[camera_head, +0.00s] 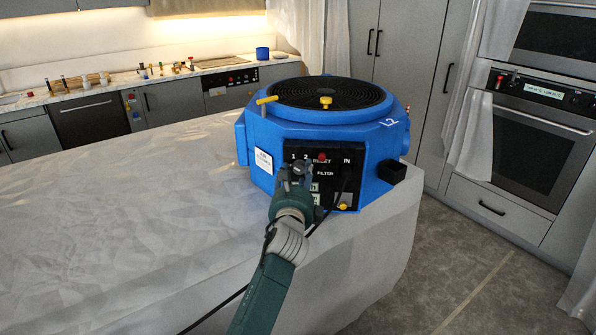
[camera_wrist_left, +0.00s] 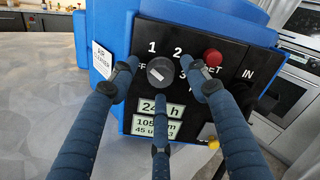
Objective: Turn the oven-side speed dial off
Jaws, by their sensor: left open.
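A blue air scrubber (camera_head: 350,134) with a black top grille stands on the covered counter. Its black control panel (camera_head: 325,160) faces me. The dark round speed dial (camera_wrist_left: 160,72) with a pale pointer line sits among the markings 1, 2, 3 and a partly hidden OFF at its left. The line slants; I cannot tell which end points. My left gripper (camera_head: 298,174) is at the panel and hides the dial in the head view. In the left wrist view my gripper (camera_wrist_left: 159,66) is open, fingers spread around the dial. I cannot tell whether they touch it. My right gripper is not in view.
A red reset button (camera_wrist_left: 213,57) is close to the right finger. The oven (camera_head: 545,130) stands at the right. The sheeted counter (camera_head: 130,210) is clear left of the scrubber.

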